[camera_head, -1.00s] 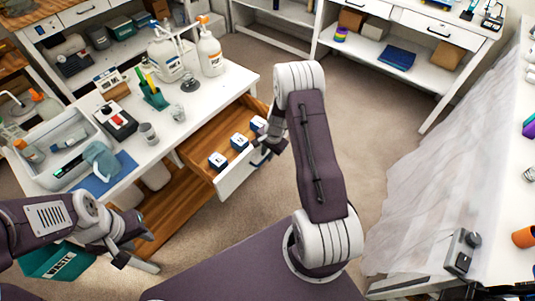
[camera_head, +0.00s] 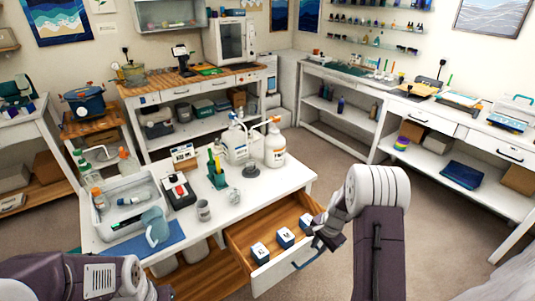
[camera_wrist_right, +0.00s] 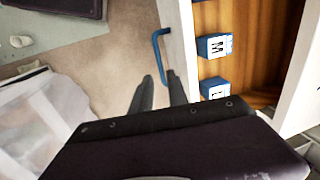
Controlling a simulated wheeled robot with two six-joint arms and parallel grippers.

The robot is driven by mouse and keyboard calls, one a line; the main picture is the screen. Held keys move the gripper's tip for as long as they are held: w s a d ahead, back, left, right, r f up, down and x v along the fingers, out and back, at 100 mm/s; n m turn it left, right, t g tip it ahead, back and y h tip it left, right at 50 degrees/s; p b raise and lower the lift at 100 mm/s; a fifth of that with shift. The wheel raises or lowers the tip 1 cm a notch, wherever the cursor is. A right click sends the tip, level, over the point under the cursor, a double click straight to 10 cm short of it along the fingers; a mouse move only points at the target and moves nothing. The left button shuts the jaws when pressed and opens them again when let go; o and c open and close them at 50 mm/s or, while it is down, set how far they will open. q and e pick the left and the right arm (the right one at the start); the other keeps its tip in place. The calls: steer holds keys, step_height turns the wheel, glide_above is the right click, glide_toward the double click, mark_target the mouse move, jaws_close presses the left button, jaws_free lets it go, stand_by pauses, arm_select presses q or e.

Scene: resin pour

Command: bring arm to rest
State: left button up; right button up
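My right gripper (camera_head: 318,246) is at the front of the open wooden drawer (camera_head: 240,237), close to its blue handle (camera_head: 308,262). My left arm enters at the bottom left, with the left gripper (camera_head: 158,292) partly cut off by the frame's lower edge. Its fingers cannot be made out.
The drawer holds several blue-and-white boxes (camera_head: 285,237). The white table (camera_head: 235,205) above carries a grey tray (camera_head: 128,203), a mug (camera_head: 203,210), a green holder (camera_head: 217,178) and white bottles (camera_head: 275,145). Open carpet (camera_head: 445,220) lies to the right, before the shelf bench.

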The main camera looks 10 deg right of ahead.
steer(key=s+a+r+n+t+p, duration=0.15)
steer(key=a+r+n, duration=0.35)
steer(key=a+r, duration=0.65)
steer(key=s+n+g, duration=0.2)
steer(key=s+n, duration=0.6)
steer(key=s, duration=0.7)
steer(key=shift+a+r+h, duration=0.15)
steer(key=shift+r+h, duration=0.15)
steer(key=shift+r, duration=0.05)
